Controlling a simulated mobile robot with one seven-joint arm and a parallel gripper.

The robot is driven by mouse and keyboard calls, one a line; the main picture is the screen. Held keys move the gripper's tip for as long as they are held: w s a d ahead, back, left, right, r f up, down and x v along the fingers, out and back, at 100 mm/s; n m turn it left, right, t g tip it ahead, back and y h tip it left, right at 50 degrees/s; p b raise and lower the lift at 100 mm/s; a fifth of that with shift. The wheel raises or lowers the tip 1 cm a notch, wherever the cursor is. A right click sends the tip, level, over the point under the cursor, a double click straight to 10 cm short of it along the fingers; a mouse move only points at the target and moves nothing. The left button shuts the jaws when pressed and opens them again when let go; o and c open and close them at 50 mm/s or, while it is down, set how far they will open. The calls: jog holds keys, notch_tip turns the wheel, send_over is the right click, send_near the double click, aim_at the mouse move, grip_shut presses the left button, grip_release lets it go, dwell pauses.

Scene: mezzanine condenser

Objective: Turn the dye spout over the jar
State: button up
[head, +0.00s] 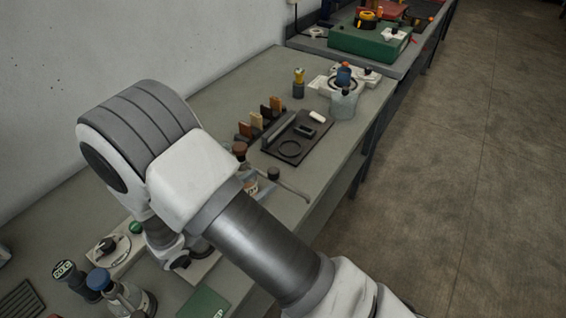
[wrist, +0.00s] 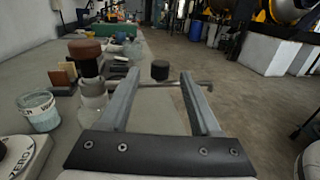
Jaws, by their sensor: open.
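The spout is a thin metal rod (wrist: 190,84) lying level with a black knob (wrist: 160,70) on it. In the head view its knob (head: 273,173) and its rod (head: 296,191) show past my arm, the rod reaching toward the bench's front edge. My gripper (wrist: 159,74) is open and empty; the knob appears between its fingertips, seemingly beyond them, and contact cannot be told. A glass jar with a blue-green band (wrist: 38,112) stands to the left in the wrist view. A clear vessel with a brown cap (wrist: 84,48) stands nearer the left finger. Which is the dye jar is unclear.
A dark tray (head: 275,143) and several coloured blocks lie farther along the bench. A glass beaker (head: 344,104) stands beyond them. A white round device (wrist: 20,158) is at the lower left of the wrist view. Open floor (head: 470,170) lies to the right.

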aim_at(278, 169)
jog(key=p+x, duration=0.1)
jog(key=x, duration=0.7)
jog(key=shift+w+d, duration=0.1)
jog(key=shift+d, duration=0.1)
grip_shut()
dwell(1.1)
